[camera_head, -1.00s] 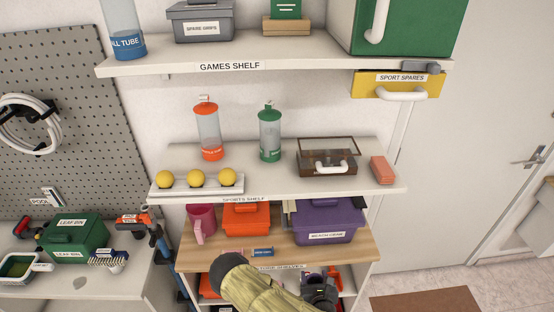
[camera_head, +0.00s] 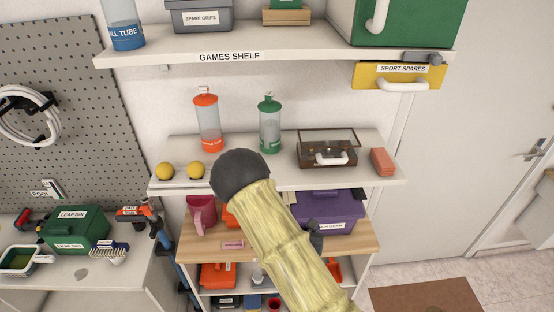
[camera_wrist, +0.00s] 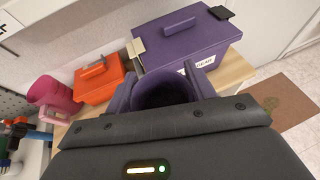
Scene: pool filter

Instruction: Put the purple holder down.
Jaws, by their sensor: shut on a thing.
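The purple holder (camera_wrist: 168,94) is a round, open-topped cup in the wrist view, directly in front of my gripper (camera_wrist: 162,84). My gripper is shut on it. Its mouth faces up toward the wrist camera, and its lower part is hidden. The holder appears just in front of a larger purple lidded box (camera_wrist: 190,48) on the wooden shelf. I cannot tell whether the holder touches the shelf. In the head view my arm hides the holder and most of the gripper.
The wooden shelf (camera_head: 200,252) also bears an orange lidded box (camera_wrist: 98,82) and a pink mug (camera_wrist: 52,92) to the left. Free wood shows at the right (camera_wrist: 234,72).

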